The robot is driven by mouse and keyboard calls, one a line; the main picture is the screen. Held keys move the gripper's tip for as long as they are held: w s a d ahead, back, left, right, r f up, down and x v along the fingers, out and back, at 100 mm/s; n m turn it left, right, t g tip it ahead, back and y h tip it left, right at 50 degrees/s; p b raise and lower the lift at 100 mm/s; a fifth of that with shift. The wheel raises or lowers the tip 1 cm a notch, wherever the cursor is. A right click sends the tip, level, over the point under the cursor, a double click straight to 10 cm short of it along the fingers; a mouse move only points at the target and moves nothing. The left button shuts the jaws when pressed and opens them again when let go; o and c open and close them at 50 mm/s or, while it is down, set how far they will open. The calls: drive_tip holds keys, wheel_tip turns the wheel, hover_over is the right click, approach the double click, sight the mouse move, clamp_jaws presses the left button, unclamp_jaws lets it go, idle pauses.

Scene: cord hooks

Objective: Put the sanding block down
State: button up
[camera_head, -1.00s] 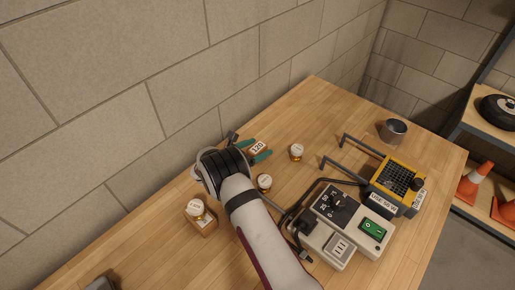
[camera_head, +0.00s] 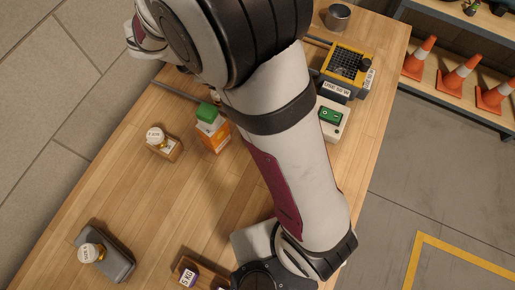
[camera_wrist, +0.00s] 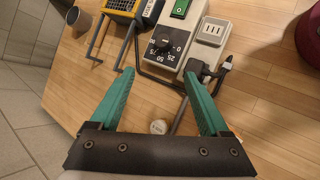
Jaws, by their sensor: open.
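My gripper (camera_wrist: 159,75) is open in the wrist view, its two green fingers wide apart with nothing held between them. In the head view my arm covers the upper middle and hides the fingers. No block with the 120 label shows clearly now. An orange item with a green top and a white band (camera_head: 212,128) stands on the bench beside my arm, partly hidden by it; I cannot tell whether it is the sanding block.
A wooden block with a brass-and-white knob (camera_head: 160,142) and a grey block with a similar knob (camera_head: 105,255) stand left on the bench (camera_head: 110,195). The wrist view shows a dial box (camera_wrist: 170,45), dark cords, a socket box (camera_wrist: 207,32) and a metal cup (camera_wrist: 78,22).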

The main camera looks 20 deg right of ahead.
drive_tip(key=s+a+r+m+y, duration=0.1)
drive_tip(key=s+a+m+y, duration=0.1)
drive_tip(key=s+m+y, duration=0.3)
drive_tip(key=s+a+r+m+g+y, duration=0.1)
drive_tip(key=s+m+y, duration=0.4)
drive_tip(key=s+m, duration=0.7)
drive_tip(key=s+a+r, duration=0.1)
drive_tip(key=s, duration=0.4)
drive_tip(key=shift+a+r, duration=0.2)
drive_tip(key=shift+r, duration=0.1)
drive_tip(key=shift+s, duration=0.1)
